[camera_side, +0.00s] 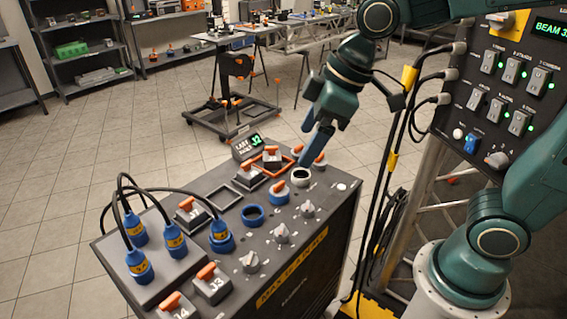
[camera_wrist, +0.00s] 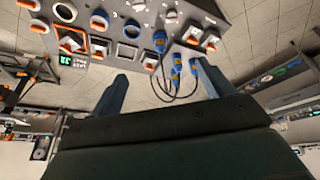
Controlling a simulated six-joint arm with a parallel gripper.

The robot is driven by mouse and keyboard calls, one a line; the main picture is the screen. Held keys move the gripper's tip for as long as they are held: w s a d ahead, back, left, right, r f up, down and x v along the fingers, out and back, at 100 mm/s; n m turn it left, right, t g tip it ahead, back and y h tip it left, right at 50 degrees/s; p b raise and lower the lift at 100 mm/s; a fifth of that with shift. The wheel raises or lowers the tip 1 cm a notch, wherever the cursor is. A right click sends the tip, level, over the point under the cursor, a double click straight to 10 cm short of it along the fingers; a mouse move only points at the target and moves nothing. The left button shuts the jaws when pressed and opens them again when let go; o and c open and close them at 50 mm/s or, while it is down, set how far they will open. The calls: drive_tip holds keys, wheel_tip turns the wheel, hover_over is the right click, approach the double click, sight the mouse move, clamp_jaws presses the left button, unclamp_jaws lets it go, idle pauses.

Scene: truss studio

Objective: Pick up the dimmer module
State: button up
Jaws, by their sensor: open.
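My gripper (camera_side: 317,141) is open and empty, hanging above the far right part of a dark cart top (camera_side: 233,265). Its two blue fingers also show in the wrist view (camera_wrist: 160,72), with nothing between them. Several modules with orange handles sit on the cart: a grey square one (camera_side: 190,215), another grey one (camera_side: 251,180), a blue round one (camera_side: 279,194) and one labelled 33 (camera_side: 212,285). I cannot tell which is the dimmer module. The gripper partly covers a round orange-handled piece (camera_side: 320,161) and is apart from the modules.
Blue plugs (camera_side: 138,264) with black cables stand at the cart's left. A white ring (camera_side: 301,177), a blue ring (camera_side: 252,216) and grey knobs (camera_side: 281,233) are on the top. A small display (camera_side: 247,147) stands at the back. A switch panel (camera_side: 510,85) and hanging cables are at right.

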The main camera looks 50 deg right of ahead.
drive_tip(key=w+a+f+n+g+y, duration=0.1)
drive_tip(key=w+a+f+n, duration=0.2)
drive_tip(key=w+a, duration=0.15)
drive_tip(key=w+a+f+n+g, duration=0.1)
drive_tip(key=w+a+f+n, duration=0.15)
drive_tip(key=a, duration=0.35)
drive_tip(key=n+g+y, duration=0.2)
drive_tip(key=n, duration=0.3)
approach(172, 313)
drive_tip(key=shift+h, duration=0.3)
drive_tip(key=shift+a+x, duration=0.25)
drive_tip(key=shift+x, duration=1.9)
drive_tip(key=shift+x, duration=2.5)
drive_tip(key=shift+r, duration=0.1)
drive_tip(key=c, duration=1.3)
drive_tip(key=shift+o, duration=0.2)
